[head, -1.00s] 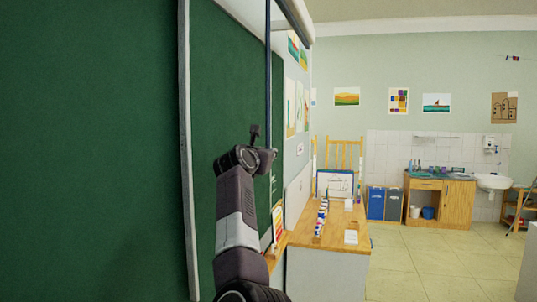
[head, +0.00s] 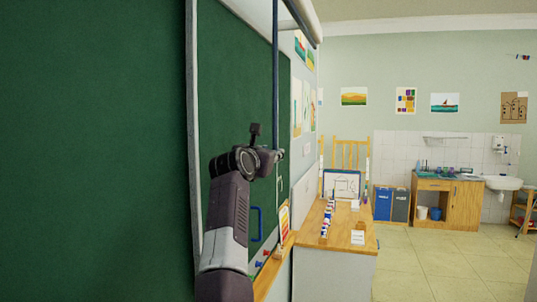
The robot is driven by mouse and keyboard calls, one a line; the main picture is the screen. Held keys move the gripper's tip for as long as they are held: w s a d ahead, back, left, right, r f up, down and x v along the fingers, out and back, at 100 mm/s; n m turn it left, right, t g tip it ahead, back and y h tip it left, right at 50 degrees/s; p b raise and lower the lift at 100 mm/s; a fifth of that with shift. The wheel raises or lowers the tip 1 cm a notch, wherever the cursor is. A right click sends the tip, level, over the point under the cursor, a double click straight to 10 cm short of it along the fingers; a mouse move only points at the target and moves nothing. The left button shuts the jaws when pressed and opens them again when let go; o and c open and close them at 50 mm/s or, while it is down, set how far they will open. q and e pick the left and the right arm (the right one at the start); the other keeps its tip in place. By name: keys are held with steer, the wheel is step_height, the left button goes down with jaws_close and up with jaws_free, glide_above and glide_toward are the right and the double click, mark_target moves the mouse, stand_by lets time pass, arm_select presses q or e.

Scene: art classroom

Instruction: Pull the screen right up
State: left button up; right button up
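The screen's white roller casing (head: 305,12) shows at the top, seen almost end-on. A dark bar (head: 302,25) lies just under it, and little or no screen cloth shows. A dark blue upright rod (head: 276,80) runs from the top of the picture down to my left gripper (head: 268,160) in front of the green board. The gripper is at the rod's lower end. Its fingers are small and dark here, so I cannot tell whether they are closed on the rod. My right gripper is not in view.
The green chalkboard (head: 95,150) fills the left, with a blue handle (head: 257,225) on its face. A wooden table (head: 318,240) with several items stands beyond the board. A cabinet (head: 460,205) and a sink (head: 502,183) stand at the back. The tiled floor (head: 425,260) is clear at right.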

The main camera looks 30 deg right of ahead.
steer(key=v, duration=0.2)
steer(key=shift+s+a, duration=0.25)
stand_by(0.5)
